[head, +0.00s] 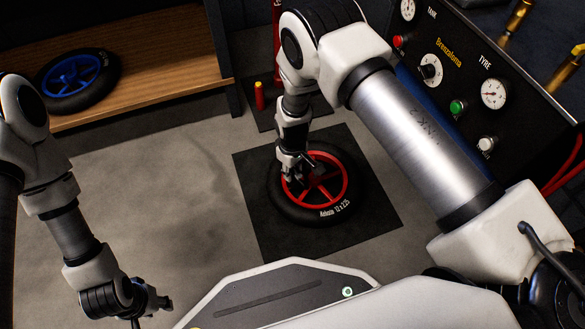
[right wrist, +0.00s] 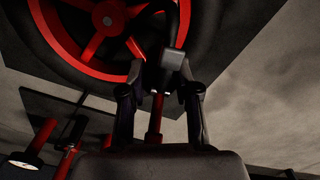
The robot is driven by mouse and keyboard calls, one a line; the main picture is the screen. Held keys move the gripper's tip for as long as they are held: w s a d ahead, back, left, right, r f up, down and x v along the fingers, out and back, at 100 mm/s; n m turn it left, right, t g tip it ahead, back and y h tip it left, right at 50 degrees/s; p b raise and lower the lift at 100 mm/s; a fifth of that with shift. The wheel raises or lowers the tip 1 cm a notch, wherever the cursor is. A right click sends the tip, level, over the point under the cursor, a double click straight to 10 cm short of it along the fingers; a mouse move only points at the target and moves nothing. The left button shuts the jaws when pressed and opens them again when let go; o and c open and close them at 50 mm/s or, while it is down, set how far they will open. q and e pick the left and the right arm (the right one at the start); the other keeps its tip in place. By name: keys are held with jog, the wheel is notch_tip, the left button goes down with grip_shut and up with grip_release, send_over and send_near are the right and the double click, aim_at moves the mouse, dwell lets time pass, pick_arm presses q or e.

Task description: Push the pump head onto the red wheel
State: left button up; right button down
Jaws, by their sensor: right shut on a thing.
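The red wheel (head: 330,205), a black tyre with red rim and spokes, lies flat on a dark mat. My right gripper (head: 292,172) is over the left part of its rim. In the right wrist view the wheel (right wrist: 85,45) fills the upper left. There my right gripper (right wrist: 165,80) is shut on the dark pump head (right wrist: 174,60), which is at the rim's inner edge. Whether it touches the valve is hidden. My left gripper (head: 150,304) is low at the left, away from the wheel; its finger opening is unclear.
The square mat (head: 262,235) lies on bare concrete floor. A wheel with a blue rim (head: 72,75) lies on a wooden shelf (head: 160,85) at upper left. A red pump part (head: 259,96) stands behind my right arm. A gauge panel (head: 460,75) is at the right.

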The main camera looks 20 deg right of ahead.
jog(key=shift+f+b, duration=0.5)
jog(key=shift+f, duration=0.5)
jog(key=c, duration=0.7)
grip_release()
jog(key=shift+c, duration=0.2)
notch_tip(320, 180, up, 12)
jog(key=shift+r, duration=0.1)
